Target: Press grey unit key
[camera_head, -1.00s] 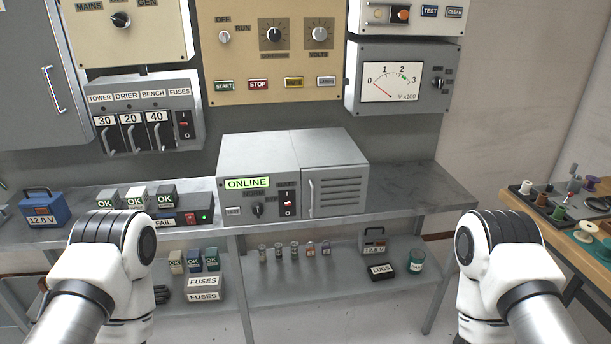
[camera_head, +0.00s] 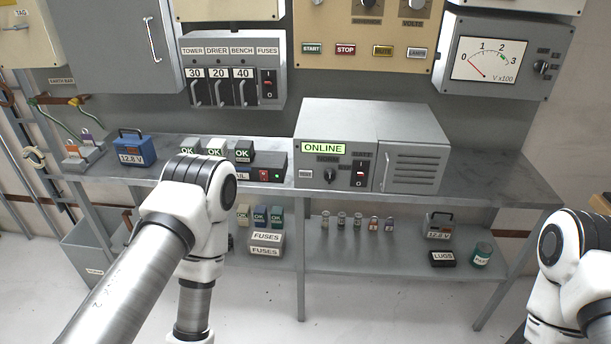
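The grey unit (camera_head: 372,140) stands on the bench with a lit green ONLINE display (camera_head: 323,148). Its front has a small pale key (camera_head: 306,173) at lower left, a dark rotary knob (camera_head: 330,175) in the middle and a switch with a red part (camera_head: 360,174) on a black plate. A louvred grey section (camera_head: 412,168) forms its right side. The lettering by the controls is too small to read surely. My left arm shows in front of the bench, left of the unit, and my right arm shows at the right edge. Neither gripper is in the picture.
Fuse switches (camera_head: 232,88) and a meter (camera_head: 497,62) hang above. The lower shelf (camera_head: 335,260) holds small parts. Bench right of the unit (camera_head: 490,180) is clear.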

